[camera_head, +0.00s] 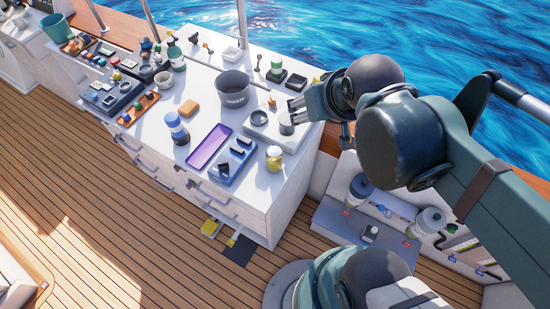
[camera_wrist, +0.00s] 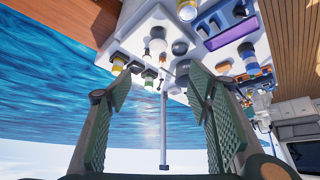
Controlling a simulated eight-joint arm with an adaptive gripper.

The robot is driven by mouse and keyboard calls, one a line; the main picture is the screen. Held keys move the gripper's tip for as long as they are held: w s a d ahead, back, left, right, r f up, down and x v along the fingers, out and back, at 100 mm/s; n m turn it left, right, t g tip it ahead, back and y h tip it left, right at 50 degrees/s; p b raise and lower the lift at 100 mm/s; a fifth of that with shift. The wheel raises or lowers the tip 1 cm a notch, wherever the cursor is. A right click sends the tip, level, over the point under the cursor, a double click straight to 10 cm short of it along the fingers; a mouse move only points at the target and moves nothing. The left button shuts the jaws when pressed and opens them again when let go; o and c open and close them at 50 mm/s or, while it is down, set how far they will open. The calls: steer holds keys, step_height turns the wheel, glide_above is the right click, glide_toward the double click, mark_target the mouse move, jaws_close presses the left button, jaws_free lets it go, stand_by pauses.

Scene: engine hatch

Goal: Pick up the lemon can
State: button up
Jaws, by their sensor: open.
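A small yellow can with a pale top (camera_head: 274,158) stands upright near the front right corner of the white counter (camera_head: 190,180). It looks like the lemon can, though no label is readable. In the wrist view a yellow can (camera_wrist: 187,10) at the top edge, partly cut off, appears to be the same one. My gripper (camera_head: 297,106) is over the right end of the counter, behind and above the can and apart from it. The wrist view shows its two green-padded fingers (camera_wrist: 160,82) spread wide with nothing held between them.
A dark grey pot (camera_head: 234,87), a blue-capped bottle (camera_head: 176,128), a purple tray (camera_head: 209,147) and a blue tray (camera_head: 233,163) stand on the counter. A light tray with a dark bowl (camera_head: 259,117) lies close to my gripper. Water lies beyond the rail.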

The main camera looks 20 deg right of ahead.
stand_by(0.3)
steer(key=n+g+h+b, duration=0.1)
steer(key=n+h+b, duration=0.6)
steer(key=n+b, duration=1)
glide_above(269, 159)
steer(key=s+d+p, duration=0.2)
steer(key=d, duration=0.1)
step_height(269, 159, down, 23)
steer(key=n, duration=0.2)
steer(key=a+f+n+t+h+b, duration=0.1)
steer(key=a+n+b, duration=0.1)
steer(key=n, duration=0.1)
steer(key=a+f+n+t+h+b, duration=0.1)
steer(key=a+f+n+b, duration=0.1)
steer(key=shift+a+f+n+b, duration=0.15)
steer(key=shift+f+n+b, duration=0.15)
steer(key=shift+n, duration=0.1)
steer(key=shift+s+a+f+n+t+h+b, duration=0.25)
steer(key=shift+a+n+b, duration=0.1)
steer(key=shift+a+n, duration=0.1)
steer(key=shift+s+a+f+n+t+h+b, duration=0.15)
steer(key=shift+s+a+n+t+b, duration=0.1)
steer(key=shift+a+n+b, duration=0.15)
steer(key=shift+w, duration=0.1)
steer(key=shift+x, duration=1.25)
steer(key=shift+d+b, duration=0.15)
steer(key=shift+b, duration=0.15)
